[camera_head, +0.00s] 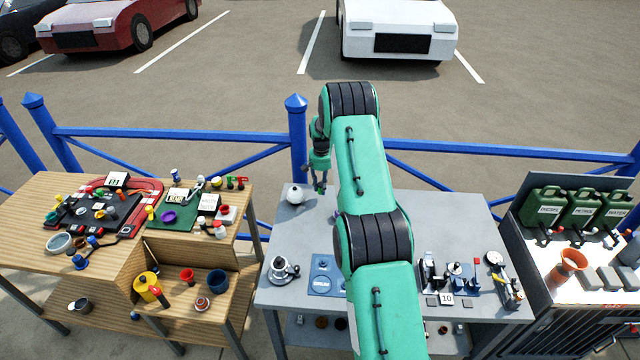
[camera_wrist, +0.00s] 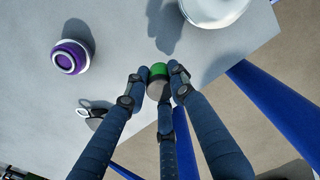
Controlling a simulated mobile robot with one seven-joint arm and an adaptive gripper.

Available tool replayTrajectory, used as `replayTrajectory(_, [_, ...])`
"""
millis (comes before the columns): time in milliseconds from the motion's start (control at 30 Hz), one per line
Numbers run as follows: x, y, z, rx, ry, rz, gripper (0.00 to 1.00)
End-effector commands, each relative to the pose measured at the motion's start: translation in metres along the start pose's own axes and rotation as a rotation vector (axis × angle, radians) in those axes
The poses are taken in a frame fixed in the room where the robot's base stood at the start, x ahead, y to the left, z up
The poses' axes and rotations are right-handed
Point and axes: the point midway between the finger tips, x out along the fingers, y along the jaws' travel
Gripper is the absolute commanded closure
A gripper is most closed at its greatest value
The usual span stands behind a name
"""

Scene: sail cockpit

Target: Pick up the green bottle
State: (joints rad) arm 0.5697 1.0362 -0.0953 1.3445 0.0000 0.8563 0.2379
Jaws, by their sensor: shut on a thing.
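In the wrist view, a small bottle with a green end (camera_wrist: 158,70) and a greyish part below it sits between the fingertips of my gripper (camera_wrist: 158,86). The three fingers are closed in around it and cover much of its sides. In the head view my gripper (camera_head: 320,184) is over the back left part of the grey table (camera_head: 450,212), beside a white round pot (camera_head: 295,194). The bottle is too small to make out there. I cannot tell whether it touches the table.
In the wrist view, a purple and white round thing (camera_wrist: 72,57) is at the left, and a white round vessel (camera_wrist: 213,6) is at the top right. A blue fence (camera_head: 235,133) runs behind the tables. A wooden bench (camera_head: 120,245) stands left, a crate with green canisters (camera_head: 583,210) right.

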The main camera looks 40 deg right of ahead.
Motion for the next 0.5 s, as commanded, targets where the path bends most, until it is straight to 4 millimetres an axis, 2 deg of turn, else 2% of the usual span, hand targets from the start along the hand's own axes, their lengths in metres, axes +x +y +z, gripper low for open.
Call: replayTrajectory(500, [-0.008, 0.019, 0.074, 0.0, 0.0, 0.0, 1.0])
